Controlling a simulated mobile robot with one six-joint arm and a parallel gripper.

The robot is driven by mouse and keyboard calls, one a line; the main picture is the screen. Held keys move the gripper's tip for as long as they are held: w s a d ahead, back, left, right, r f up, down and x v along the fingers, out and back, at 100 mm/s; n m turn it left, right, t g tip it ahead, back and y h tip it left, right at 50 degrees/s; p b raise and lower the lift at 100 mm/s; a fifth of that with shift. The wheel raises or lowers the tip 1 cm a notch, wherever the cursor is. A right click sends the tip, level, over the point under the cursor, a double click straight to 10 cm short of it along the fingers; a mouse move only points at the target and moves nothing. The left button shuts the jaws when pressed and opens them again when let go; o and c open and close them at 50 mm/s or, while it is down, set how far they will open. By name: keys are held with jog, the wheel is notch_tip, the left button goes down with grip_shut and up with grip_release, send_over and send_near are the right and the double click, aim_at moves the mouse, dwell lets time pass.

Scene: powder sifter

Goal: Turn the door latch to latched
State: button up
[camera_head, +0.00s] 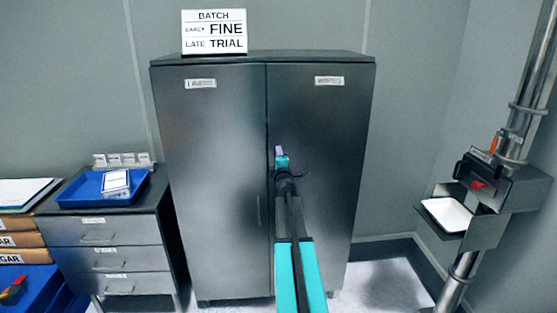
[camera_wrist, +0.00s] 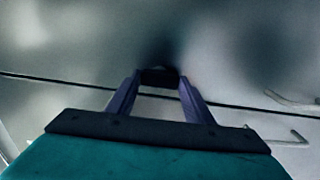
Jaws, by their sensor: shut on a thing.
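A tall dark grey metal cabinet (camera_head: 210,150) has two doors meeting at a vertical seam; both look closed. My gripper (camera_head: 279,152) is up against the doors by this seam, at about mid-height. In the wrist view, the purple fingers of my gripper (camera_wrist: 159,80) are shut on a small dark piece, the door latch (camera_wrist: 158,74), next to the seam. In the head view my gripper and arm hide the latch. I cannot tell which way the latch is turned.
Bar handles (camera_wrist: 292,101) stick out from the doors beside the seam. A sign (camera_head: 214,32) stands on the cabinet. A drawer unit (camera_head: 105,235) with a blue tray (camera_head: 78,190) is at left. A pole-mounted device (camera_head: 490,205) is at right.

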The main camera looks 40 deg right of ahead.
jog(key=o, duration=1.1)
jog(key=shift+c, duration=0.2)
jog(key=shift+s+a, duration=0.1)
jog(key=v, duration=1.3)
jog(key=shift+s+a, duration=0.15)
